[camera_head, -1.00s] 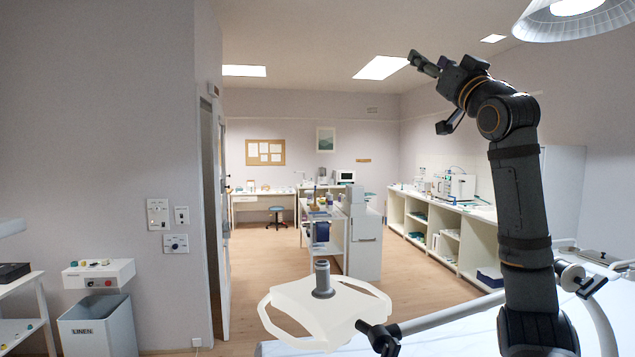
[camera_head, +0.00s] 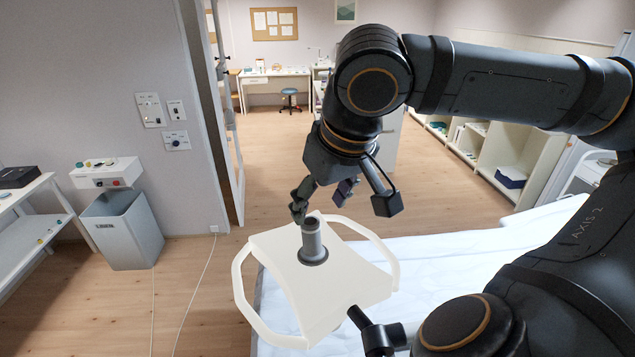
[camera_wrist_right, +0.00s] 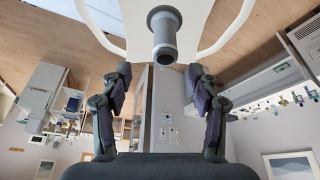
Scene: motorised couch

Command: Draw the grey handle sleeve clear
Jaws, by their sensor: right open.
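The grey handle sleeve (camera_head: 312,241) stands upright on a dark collar in the middle of a white lamp-like head (camera_head: 335,300) with curved side rails. In the right wrist view the sleeve (camera_wrist_right: 164,36) lies ahead, centred between the fingers but beyond their tips. My right gripper (camera_head: 322,196) is just above and behind the sleeve in the head view, pointing down. In the wrist view its fingers (camera_wrist_right: 161,80) are spread wide with nothing between them. In the head view one finger is near the sleeve top; contact cannot be told. My left gripper is not in view.
A white-covered couch (camera_head: 430,255) lies under and right of the white head. A linen bin (camera_head: 125,230) and a shelf stand at the left by the wall. Open floor lies beyond.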

